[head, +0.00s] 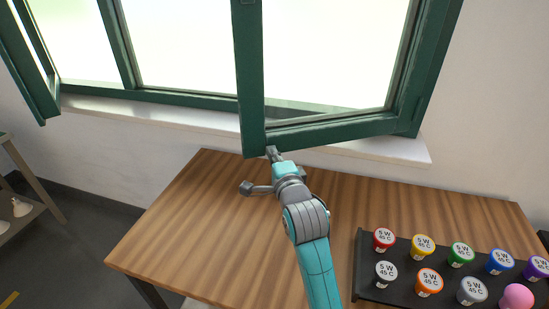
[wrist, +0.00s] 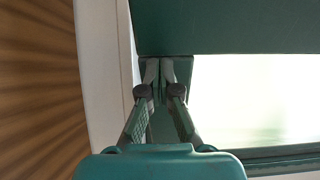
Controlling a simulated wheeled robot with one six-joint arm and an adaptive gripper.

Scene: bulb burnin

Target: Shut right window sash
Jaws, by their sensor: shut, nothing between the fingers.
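The right window sash (head: 249,75) is a dark green frame with a glass pane. It stands ajar, hinged at the right, with its free left stile swung out toward me over the table. My gripper (head: 271,150) is shut and empty at the lower corner of that stile. In the wrist view the fingertips (wrist: 161,66) are close together against or just by the green sash (wrist: 230,28). I cannot tell for sure whether they touch it. The lower part of the window frame behind is partly hidden by the sash.
A wooden table (head: 200,215) lies below the window, its left part bare. The left sash (head: 42,100) also stands open. A white sill (head: 150,110) runs under the window.

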